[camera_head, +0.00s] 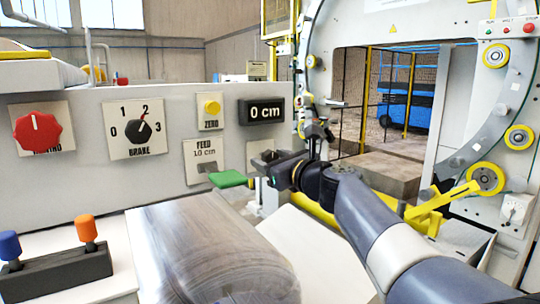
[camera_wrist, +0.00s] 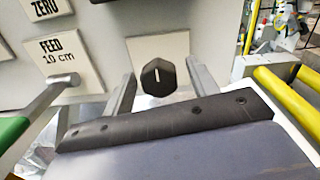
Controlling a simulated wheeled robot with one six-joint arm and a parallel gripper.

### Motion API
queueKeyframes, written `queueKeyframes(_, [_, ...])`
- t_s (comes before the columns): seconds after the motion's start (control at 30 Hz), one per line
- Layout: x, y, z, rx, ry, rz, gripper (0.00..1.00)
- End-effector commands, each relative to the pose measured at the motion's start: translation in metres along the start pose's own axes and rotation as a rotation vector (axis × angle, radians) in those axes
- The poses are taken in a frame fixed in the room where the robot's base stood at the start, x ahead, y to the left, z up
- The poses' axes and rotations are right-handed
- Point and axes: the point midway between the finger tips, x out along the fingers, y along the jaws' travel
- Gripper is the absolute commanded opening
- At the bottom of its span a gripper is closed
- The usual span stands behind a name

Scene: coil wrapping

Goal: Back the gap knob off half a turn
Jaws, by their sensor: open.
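A black faceted knob (camera_wrist: 158,77) with a white upright line sits on a pale plate (camera_wrist: 150,50) in the wrist view, right of the FEED plate. No label shows on its plate, so I cannot read whether it is the gap knob. In the head view this plate (camera_head: 257,147) is partly hidden behind my gripper (camera_head: 258,167). In the wrist view my gripper (camera_wrist: 160,70) is open and empty, one finger on each side of the knob in the picture. I cannot tell whether the fingertips reach it.
The FEED lever (camera_head: 228,178) with its green handle is close left of my gripper. A wrapped coil (camera_head: 210,250) lies below. The BRAKE dial (camera_head: 138,129), red knob (camera_head: 37,131) and 0 cm display (camera_head: 262,111) are on the panel. Yellow bars (camera_wrist: 285,95) stand right.

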Motion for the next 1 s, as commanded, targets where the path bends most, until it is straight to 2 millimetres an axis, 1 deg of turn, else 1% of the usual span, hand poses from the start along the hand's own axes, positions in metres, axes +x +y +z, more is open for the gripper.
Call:
queueKeyframes(0.13, [0.008,0.0003,0.0002,0.0,0.0,0.001,0.56])
queueKeyframes(0.43, [0.0089,0.0002,-0.0002,0.0,0.0,0.0,0.55])
queueKeyframes(0.9, [0.0087,0.0002,-0.0001,-0.001,0.0,0.0,0.17])
queueKeyframes(0.97, [0.0087,0.0002,-0.0001,-0.001,0.0,0.0,0.12])
queueKeyframes(1.0, [0.0087,0.0002,-0.0001,-0.001,0.0,0.0,0.11])
